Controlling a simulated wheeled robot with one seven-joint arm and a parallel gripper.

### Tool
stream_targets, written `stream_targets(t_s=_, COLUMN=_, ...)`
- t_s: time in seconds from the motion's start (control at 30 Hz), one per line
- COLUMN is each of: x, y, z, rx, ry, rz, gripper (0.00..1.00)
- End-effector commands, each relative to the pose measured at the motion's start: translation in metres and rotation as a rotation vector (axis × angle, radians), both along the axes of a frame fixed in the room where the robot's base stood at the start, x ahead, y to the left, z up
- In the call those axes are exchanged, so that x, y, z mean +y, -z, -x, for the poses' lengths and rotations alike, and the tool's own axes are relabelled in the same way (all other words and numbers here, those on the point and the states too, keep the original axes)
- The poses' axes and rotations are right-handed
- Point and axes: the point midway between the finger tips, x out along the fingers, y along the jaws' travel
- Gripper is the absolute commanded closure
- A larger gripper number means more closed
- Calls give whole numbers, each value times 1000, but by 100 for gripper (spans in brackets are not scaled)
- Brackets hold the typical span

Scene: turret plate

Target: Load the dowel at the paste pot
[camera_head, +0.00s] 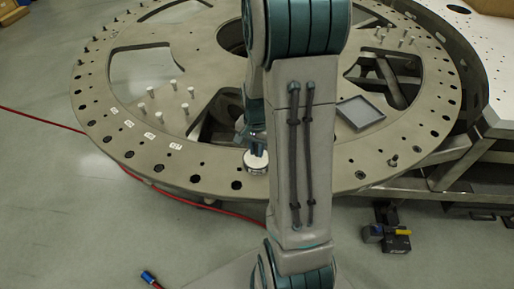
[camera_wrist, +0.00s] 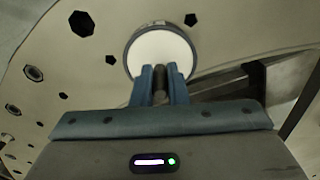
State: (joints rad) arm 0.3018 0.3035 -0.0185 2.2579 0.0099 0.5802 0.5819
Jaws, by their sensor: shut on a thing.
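The paste pot (camera_head: 256,166) is a small round pot with a grey rim and white paste, standing on the turret plate (camera_head: 215,187) near its front edge. In the wrist view the pot (camera_wrist: 160,46) lies straight ahead of my fingertips. My gripper (camera_wrist: 160,72) has its blue fingers closed on a short dark dowel (camera_wrist: 158,76), seen between them. The dowel's tip overlaps the white paste in the picture; I cannot tell whether it touches. In the head view my gripper (camera_head: 257,147) is over the pot, and the dowel cannot be made out.
Several pale pegs (camera_head: 173,85) stand on the plate at left, more at upper right. A grey square tray (camera_head: 360,112) lies right of my arm. The plate has holes and large cutouts.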

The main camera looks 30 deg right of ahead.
Motion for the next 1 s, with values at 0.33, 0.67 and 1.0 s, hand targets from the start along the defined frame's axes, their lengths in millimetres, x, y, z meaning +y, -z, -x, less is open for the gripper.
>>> stream_targets(t_s=0.33, x=0, y=3, z=0, rx=0, ry=0, rz=0, gripper=100)
stream_targets(t_s=0.67, x=0, y=7, z=0, rx=0, ry=0, rz=0, gripper=100)
stream_targets(t_s=1.0, x=0, y=10, z=0, rx=0, ry=0, rz=0, gripper=100)
